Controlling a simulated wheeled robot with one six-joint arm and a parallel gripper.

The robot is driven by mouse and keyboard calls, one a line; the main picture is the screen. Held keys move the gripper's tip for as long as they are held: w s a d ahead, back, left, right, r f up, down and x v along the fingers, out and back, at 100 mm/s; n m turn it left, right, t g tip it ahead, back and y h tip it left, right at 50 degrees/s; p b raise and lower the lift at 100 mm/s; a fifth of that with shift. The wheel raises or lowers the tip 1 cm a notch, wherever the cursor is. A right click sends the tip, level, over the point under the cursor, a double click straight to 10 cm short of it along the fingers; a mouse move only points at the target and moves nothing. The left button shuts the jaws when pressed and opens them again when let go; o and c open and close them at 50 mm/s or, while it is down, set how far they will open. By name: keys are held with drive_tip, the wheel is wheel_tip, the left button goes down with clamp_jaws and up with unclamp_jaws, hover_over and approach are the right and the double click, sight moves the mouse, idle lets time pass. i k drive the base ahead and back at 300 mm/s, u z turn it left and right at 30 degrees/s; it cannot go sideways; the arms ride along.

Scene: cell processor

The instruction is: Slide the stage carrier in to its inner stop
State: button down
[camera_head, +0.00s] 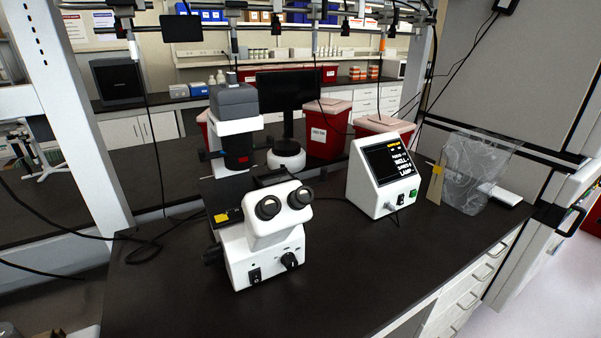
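A white inverted microscope (262,245) with two black eyepieces stands on the dark bench left of centre. Its black stage plate (222,194) shows behind and left of the eyepieces, with a yellow label (228,216) at its near edge. The stage carrier cannot be told apart from this black plate, and the eyepiece head hides part of the stage. The grey and white lamp column (236,128) stands above the stage. My gripper is not in view.
A white control box (381,176) with a lit screen stands right of the microscope. A clear bag (471,172) and red bins (326,130) stand farther back. Cables lie on the bench left of the microscope. The dark benchtop (350,270) at front right is clear.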

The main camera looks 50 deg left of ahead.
sight(257, 178)
drive_tip(key=i, duration=0.7)
drive_tip(key=u, duration=3.55)
drive_tip(key=i, duration=0.55)
drive_tip(key=z, duration=1.05)
